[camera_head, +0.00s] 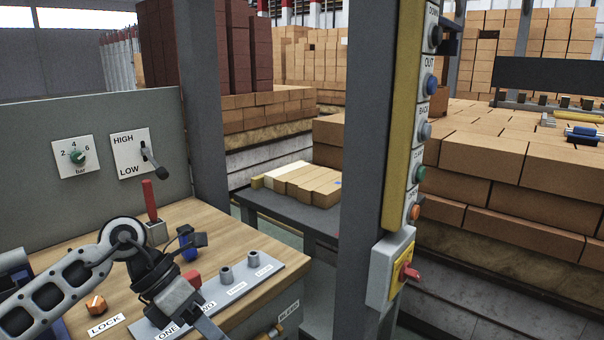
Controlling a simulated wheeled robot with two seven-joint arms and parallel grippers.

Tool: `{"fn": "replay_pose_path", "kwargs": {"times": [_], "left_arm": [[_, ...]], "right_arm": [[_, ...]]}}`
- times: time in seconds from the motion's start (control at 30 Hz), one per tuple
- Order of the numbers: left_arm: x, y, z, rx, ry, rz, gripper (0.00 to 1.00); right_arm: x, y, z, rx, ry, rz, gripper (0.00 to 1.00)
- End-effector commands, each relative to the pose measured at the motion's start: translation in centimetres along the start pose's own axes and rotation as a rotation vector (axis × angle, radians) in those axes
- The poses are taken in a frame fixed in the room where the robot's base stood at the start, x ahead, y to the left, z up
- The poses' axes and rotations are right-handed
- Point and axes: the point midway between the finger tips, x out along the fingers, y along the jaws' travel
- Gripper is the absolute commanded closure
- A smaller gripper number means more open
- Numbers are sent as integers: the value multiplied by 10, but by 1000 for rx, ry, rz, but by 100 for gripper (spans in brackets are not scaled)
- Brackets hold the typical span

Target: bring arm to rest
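My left arm (70,282) comes in from the left edge and reaches over a wooden console top (215,222). Its dark wrist and grey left gripper (187,303) are low in the picture, in front of a grey button plate (252,287). The gripper overlaps the plate's left part and partly hides its lettering. Whether it touches the plate and how its fingers stand cannot be told. My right gripper is not in view.
Near my arm are a red lever (150,201), a blue control (188,244), a red button (191,281) and an orange LOCK knob (96,304). A grey post (366,170) with a button strip (425,130) and red switch (405,271) stands right. Bricks (305,183) lie on a table beyond.

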Motion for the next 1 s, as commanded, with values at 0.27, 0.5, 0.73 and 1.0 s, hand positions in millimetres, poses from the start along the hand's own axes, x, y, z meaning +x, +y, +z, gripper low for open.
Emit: {"fn": "replay_pose_path", "kwargs": {"times": [0.27, 0.5, 0.73, 1.0], "left_arm": [[57, -112, 50, -428, -616, -778, 46], [54, -49, 23, -1389, -1126, -1216, 46], [128, 11, -106, -2389, -1303, -1211, 46], [178, 0, -188, 2552, 1106, 941, 46]], "right_arm": [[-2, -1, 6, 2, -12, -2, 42], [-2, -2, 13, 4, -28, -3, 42], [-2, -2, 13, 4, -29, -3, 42], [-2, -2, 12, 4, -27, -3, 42]]}}
